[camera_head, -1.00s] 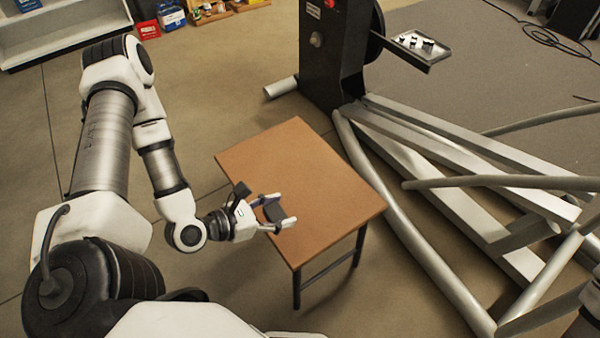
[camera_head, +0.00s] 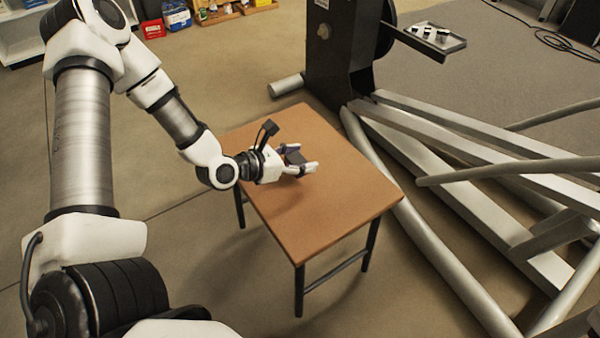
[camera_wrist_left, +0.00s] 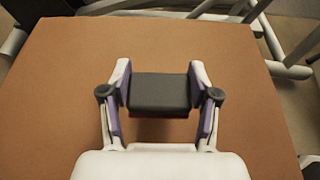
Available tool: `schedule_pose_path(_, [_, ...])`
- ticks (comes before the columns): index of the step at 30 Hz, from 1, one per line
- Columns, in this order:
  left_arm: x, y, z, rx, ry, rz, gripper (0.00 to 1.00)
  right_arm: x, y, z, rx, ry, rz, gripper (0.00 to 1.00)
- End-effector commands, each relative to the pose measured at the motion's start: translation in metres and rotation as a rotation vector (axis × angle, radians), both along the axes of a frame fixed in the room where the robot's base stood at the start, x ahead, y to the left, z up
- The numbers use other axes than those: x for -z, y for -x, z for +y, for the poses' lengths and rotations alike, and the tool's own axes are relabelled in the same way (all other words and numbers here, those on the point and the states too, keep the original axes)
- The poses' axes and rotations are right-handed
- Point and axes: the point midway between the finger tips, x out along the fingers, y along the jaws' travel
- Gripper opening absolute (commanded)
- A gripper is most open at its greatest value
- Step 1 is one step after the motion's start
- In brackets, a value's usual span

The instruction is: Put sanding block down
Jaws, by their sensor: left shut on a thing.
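My left gripper (camera_head: 302,160) is over the left half of the brown table (camera_head: 335,205). It is shut on the dark grey sanding block (camera_wrist_left: 160,92), with one finger on each side of it in the left wrist view. The block also shows between the fingers in the head view (camera_head: 294,158), partly hidden by the gripper. My right gripper is not in view.
The tabletop around the block is bare. A black machine column (camera_head: 342,50) stands behind the table, with a small tray (camera_head: 455,43) holding parts at its right. Grey metal frame tubes (camera_head: 450,270) lie along the table's right side. Shelves and boxes (camera_head: 175,14) stand at the back left.

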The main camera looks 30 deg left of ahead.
Motion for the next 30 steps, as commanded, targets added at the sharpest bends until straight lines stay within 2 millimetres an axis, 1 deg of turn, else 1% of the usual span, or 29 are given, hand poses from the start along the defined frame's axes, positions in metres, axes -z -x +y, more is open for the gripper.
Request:
schedule_pose_path(4, [0.027, -0.001, 0.000, 0.000, 0.000, 0.003, 0.27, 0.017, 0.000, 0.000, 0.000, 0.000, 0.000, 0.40])
schedule_pose_path(6, [0.036, -0.001, 0.000, 0.001, 0.000, 0.002, 0.27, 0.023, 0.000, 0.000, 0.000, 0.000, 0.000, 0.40])
schedule_pose_path(13, [0.034, -0.001, 0.000, 0.001, 0.002, 0.000, 0.27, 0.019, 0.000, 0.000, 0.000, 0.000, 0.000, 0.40])
schedule_pose_path(17, [0.039, -0.001, 0.000, 0.001, 0.002, 0.000, 0.27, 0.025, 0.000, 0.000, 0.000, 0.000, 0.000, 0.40])
schedule_pose_path(18, [0.037, -0.001, 0.000, 0.001, 0.001, 0.000, 0.72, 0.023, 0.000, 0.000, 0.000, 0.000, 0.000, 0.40])
schedule_pose_path(19, [0.037, -0.001, 0.000, 0.001, 0.001, 0.000, 0.82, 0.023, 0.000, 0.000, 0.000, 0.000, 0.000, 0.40])
schedule_pose_path(20, [0.037, -0.001, 0.000, 0.001, 0.001, 0.000, 0.86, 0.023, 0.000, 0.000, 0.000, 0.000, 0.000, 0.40])
schedule_pose_path(30, [0.035, -0.001, 0.000, 0.001, 0.001, 0.000, 0.86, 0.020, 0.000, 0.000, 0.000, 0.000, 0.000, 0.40])
